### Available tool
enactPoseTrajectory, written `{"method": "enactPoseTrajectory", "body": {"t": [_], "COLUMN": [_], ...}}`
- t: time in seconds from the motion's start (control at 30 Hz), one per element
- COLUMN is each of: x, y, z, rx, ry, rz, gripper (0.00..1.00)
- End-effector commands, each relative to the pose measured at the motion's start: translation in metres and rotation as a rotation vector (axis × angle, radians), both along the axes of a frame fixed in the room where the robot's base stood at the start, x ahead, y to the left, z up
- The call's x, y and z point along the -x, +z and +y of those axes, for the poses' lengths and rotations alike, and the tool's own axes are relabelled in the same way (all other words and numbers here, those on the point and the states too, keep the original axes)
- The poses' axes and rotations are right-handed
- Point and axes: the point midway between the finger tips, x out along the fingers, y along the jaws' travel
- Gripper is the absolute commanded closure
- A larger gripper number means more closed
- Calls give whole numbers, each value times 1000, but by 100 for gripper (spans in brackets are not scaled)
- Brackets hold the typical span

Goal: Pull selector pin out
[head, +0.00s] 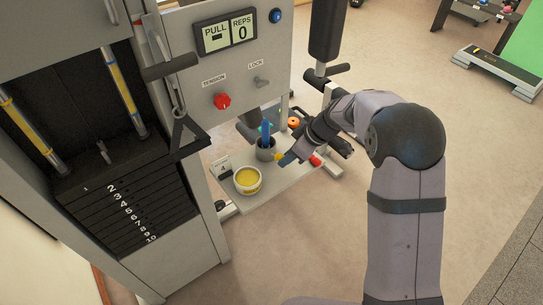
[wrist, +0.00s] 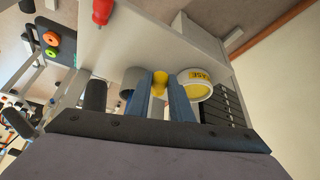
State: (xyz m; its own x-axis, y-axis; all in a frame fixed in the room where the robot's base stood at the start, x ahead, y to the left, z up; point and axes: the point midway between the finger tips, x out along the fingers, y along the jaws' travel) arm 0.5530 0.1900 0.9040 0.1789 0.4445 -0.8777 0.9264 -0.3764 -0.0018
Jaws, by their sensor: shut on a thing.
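My gripper (head: 282,158) is low over the pale shelf of the machine, its blue fingers shut on a small yellow piece (head: 278,157). In the wrist view the yellow piece (wrist: 159,82) shows between the two blue fingertips (wrist: 160,88). The frames do not show whether this piece is the selector pin, as most of it is hidden. The numbered black weight stack (head: 125,205) is at the left of the head view, away from my gripper. I cannot make out a pin in its plates.
A grey cup (head: 266,153) with a blue-handled item (head: 265,133) and a yellow-filled grease tub (head: 248,188) stand on the shelf (head: 270,195) close to my gripper. A red tension knob (head: 222,101) juts from the panel above.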

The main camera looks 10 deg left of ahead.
Motion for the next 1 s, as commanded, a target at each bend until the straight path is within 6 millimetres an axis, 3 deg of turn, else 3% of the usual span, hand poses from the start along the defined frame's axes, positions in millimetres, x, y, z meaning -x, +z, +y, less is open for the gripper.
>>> {"method": "enactPoseTrajectory", "body": {"t": [0.37,1.0], "x": [0,0], "y": [-8,-59], "z": [-2,-1], "rx": [0,0], "ry": [2,0], "rz": [-1,-2], "gripper": [100,100]}}
